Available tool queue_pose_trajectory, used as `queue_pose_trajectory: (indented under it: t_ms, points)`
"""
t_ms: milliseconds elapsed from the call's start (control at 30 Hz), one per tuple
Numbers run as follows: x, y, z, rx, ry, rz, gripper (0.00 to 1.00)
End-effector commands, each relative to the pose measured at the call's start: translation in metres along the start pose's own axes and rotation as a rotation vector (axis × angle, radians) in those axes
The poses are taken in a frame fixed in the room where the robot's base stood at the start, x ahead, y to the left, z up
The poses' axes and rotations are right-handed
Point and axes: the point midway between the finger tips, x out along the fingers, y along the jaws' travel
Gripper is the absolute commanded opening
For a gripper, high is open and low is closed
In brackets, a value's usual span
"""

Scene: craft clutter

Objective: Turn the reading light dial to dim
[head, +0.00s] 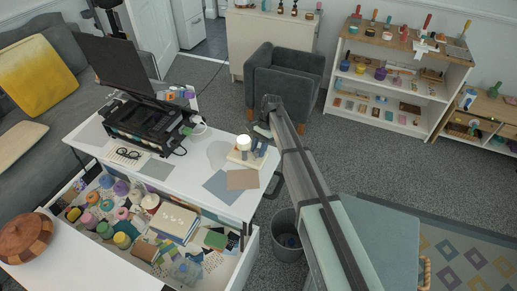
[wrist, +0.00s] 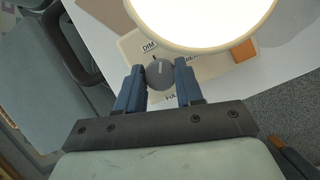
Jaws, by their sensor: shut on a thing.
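The reading light has a pale base plate (head: 240,158) on the right part of the white desk, with a glowing round lamp (head: 243,142) on it. In the wrist view the bright lamp (wrist: 200,12) fills the top. Below it is the round grey dial (wrist: 160,73), with a "DIM" label up and left of it. Part of a "READ" label shows at right, and part of a "FULL" label below. My gripper (wrist: 157,82) has its two blue fingers on either side of the dial, shut on it. I cannot clearly tell where the dial's pointer mark aims.
A brown sheet (head: 242,179) and a blue-grey sheet (head: 221,187) lie in front of the light. A black printer (head: 145,125) stands at left on the desk. An open drawer of craft supplies (head: 215,262) juts out in front. A grey bin (head: 286,225) stands on the floor at right.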

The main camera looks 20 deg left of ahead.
Motion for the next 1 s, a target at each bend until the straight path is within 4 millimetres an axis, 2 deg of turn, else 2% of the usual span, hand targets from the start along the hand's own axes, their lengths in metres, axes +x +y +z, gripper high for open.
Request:
queue_pose_trajectory:
  t_ms: [33,200,467,1000]
  points:
    - [-0.0001,0.0,0.0,0.0,0.0,0.0,0.19]
    - [-0.0001,-0.0001,-0.0001,0.0,0.0,0.0,0.06]
    - [-0.0003,-0.0009,-0.0005,-0.043,0.001,0.018,0.06]
    - [-0.0002,-0.003,0.0,-0.362,0.001,0.15,0.06]
